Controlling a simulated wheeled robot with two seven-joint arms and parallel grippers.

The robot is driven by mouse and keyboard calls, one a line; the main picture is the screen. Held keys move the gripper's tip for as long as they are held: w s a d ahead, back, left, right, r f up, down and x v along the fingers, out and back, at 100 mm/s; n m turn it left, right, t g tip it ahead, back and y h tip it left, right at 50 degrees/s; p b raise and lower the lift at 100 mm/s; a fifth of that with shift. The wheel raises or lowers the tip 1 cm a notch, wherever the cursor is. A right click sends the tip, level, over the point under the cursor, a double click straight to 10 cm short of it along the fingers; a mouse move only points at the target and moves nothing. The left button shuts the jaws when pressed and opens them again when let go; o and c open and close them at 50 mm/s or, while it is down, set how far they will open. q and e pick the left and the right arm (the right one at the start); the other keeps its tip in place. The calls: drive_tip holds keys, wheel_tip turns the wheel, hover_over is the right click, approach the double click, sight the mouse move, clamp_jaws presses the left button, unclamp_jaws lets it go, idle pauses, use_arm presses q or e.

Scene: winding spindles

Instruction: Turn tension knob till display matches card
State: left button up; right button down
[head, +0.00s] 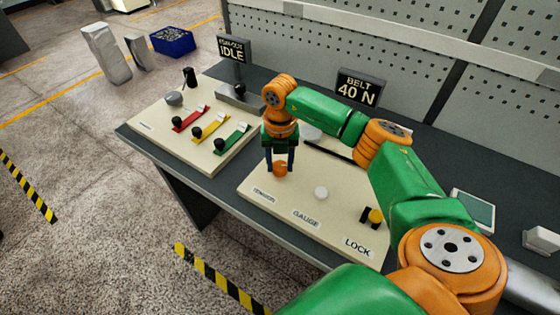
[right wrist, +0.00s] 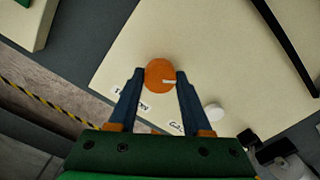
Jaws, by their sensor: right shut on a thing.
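The orange tension knob (head: 280,169) sits on the cream panel (head: 335,225), behind the label that seems to read TENSION. My right gripper (head: 280,164) reaches down and is shut on the knob, one finger on each side. In the right wrist view the fingers (right wrist: 158,78) flank the round orange knob (right wrist: 160,72), whose white mark points right. A dark display (head: 359,90) behind the panel reads BELT 40 N. I cannot make out a card with a target value. My left gripper is not in view.
A second panel (head: 160,125) at left has red, yellow and green levers. A sign (head: 233,49) reads IDLE. A tablet (head: 473,210) lies at right.

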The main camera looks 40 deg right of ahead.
sight(280, 165)
drive_tip(key=shift+m, duration=0.5)
drive_tip(key=shift+c, duration=1.7)
unclamp_jaws()
wheel_tip(280, 165, up, 6)
drive_tip(key=shift+r+b, duration=0.25)
drive_tip(key=shift+b, duration=0.6)
drive_tip(key=shift+r, duration=0.35)
